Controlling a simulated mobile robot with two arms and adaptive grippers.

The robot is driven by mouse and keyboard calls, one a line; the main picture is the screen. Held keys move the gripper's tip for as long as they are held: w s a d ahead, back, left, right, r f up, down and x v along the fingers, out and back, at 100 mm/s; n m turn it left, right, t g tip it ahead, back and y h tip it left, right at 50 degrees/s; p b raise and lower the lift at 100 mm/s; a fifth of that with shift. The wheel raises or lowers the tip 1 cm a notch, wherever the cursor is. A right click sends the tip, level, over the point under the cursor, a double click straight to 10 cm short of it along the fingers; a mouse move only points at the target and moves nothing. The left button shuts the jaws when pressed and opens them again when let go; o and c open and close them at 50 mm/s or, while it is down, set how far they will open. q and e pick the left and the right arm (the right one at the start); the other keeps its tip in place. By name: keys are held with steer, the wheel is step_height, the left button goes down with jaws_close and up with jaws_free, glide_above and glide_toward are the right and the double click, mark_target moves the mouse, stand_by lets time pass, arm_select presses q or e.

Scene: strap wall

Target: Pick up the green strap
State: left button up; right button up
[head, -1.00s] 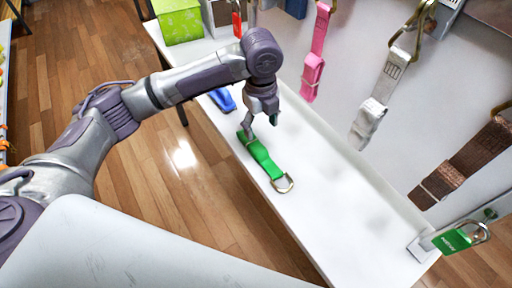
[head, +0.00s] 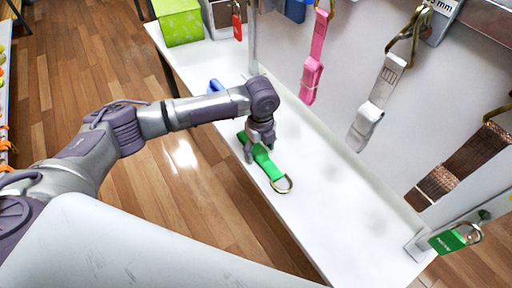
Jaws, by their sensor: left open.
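The green strap (head: 264,163) lies on the white shelf top, with a metal ring at its near right end. My left gripper (head: 259,156) points down over the strap's upper part, its fingers apart on either side of the band. The gripper hides part of the strap, and I cannot tell whether the fingers touch it. My right gripper is not in view.
A blue item (head: 215,86) lies behind my arm on the white shelf (head: 330,215). Pink (head: 314,62), white (head: 376,104) and brown (head: 462,165) straps hang on the wall at right. A green box (head: 180,22) stands at the back left. The shelf's near right part is clear.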

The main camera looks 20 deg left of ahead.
arm_select(q)
steer(key=shift+f, duration=0.9)
steer(key=shift+c, duration=0.3)
